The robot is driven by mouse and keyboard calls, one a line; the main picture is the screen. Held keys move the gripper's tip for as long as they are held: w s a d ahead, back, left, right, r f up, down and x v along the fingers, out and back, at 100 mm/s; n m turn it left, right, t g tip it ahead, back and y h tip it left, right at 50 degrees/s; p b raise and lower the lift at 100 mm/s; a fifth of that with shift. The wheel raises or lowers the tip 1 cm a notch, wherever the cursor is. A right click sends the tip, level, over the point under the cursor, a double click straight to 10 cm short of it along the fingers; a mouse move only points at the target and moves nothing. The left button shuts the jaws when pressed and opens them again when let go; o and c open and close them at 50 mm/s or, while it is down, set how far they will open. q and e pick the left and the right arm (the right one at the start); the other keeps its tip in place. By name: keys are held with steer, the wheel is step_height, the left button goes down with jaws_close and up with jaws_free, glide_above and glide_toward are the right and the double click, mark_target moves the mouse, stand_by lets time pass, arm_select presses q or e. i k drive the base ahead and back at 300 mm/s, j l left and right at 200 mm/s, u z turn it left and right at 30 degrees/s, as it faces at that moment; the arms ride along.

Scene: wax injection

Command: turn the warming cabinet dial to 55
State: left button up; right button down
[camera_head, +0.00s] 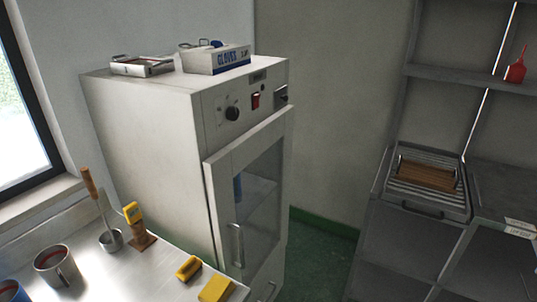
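The warming cabinet (150,140) is a tall white box left of the middle of the head view. Its black round dial (232,113) is on the upper front panel, left of a red switch (255,100). The dial's scale marks are too small to read, so I cannot tell its setting. The glass door (250,190) below the panel has a vertical handle (238,244) and looks slightly proud of the front; I cannot tell if it is latched. Neither of my grippers is in view.
A glove box (217,60) and a metal tray (142,66) sit on the cabinet. A metal counter (150,275) at lower left holds mugs (57,266), a ladle (110,238) and yellow items (216,289). Grey shelving (400,240) stands at right. Green floor (318,250) lies between.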

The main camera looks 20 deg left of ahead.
mark_target(233, 113)
steer(key=i+l+u, duration=0.1)
steer(key=l+u, duration=1.05)
steer(key=i+j, duration=0.05)
